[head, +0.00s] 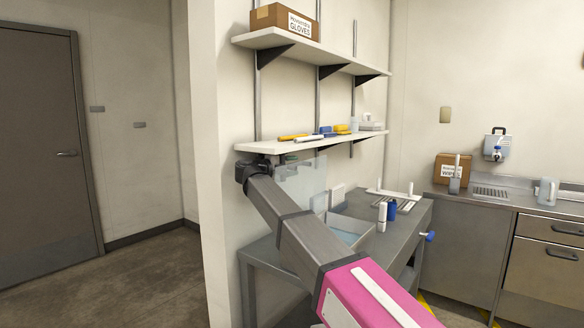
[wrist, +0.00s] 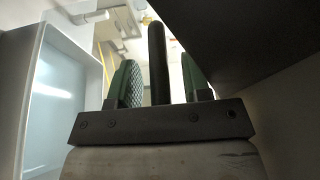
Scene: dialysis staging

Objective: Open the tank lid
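The tank (head: 368,243) is a pale box on the steel bench, partly hidden behind my arm. Pale blue shows inside it. A clear panel (head: 302,176), which looks like the lid, stands raised above the tank's left side, behind my arm. In the wrist view, my gripper (wrist: 158,80) has two green fingers set apart. A dark upright bar (wrist: 157,62) shows between them, with a gap on each side; I cannot tell whether it is the lid's handle. A pale-walled box with a bluish panel (wrist: 65,95) lies to the left.
A shelf (head: 262,147) with several small items hangs above the bench (head: 405,235). White and blue bottles (head: 383,215) and a white rack (head: 395,193) stand right of the tank. A dark surface (wrist: 230,40) lies close on the gripper's right. Open floor is at left.

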